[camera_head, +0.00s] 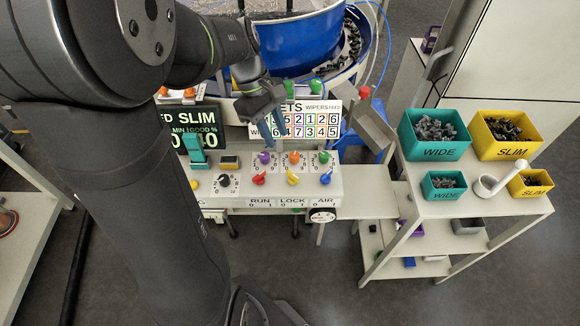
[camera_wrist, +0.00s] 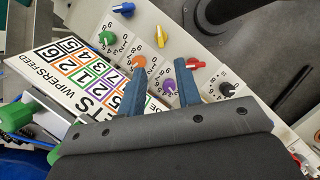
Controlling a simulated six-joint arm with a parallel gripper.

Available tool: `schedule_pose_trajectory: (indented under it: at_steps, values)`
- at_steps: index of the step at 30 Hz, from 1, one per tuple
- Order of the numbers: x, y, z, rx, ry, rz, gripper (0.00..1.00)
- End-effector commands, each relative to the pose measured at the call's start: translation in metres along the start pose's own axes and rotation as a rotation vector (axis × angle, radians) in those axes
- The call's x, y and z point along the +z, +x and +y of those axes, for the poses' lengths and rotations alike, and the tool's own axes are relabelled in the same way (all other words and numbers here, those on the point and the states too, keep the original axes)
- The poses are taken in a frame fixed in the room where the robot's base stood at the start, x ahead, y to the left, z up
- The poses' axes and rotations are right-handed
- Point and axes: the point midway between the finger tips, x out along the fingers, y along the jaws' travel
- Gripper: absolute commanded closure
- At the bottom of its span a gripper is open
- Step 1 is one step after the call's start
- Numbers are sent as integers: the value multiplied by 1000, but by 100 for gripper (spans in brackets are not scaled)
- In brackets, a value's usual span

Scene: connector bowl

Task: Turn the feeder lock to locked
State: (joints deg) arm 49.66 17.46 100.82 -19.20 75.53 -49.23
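The feeder lock appears to be the yellow lever (camera_head: 292,178) above the LOCK label on the white control panel (camera_head: 240,190). Its handle slants from upper left to lower right in the head view. It also shows in the wrist view (camera_wrist: 160,36), beyond my fingertips. My gripper (camera_wrist: 160,66) is open and empty, with its two blue fingers apart. In the head view my gripper (camera_head: 271,122) hangs in front of the number board, above and behind the panel knobs. The lever is clear of the fingers. Its 0 and 1 marks are too small to read against the handle.
A red lever (camera_head: 258,180) and a blue lever (camera_head: 326,178) flank the yellow one. Purple (camera_head: 264,157), orange (camera_head: 294,157) and green (camera_head: 324,157) dials sit behind. The number board (camera_head: 322,104) and blue bowl (camera_head: 300,35) are behind.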

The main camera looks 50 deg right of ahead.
Motion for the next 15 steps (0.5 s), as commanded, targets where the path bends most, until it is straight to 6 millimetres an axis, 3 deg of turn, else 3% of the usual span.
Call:
schedule_pose_trajectory:
  at_steps: [9, 15]
  values:
    - [1, 72, 0, -4, 2, -3, 69]
    - [0, 103, 0, -3, 2, -1, 69]
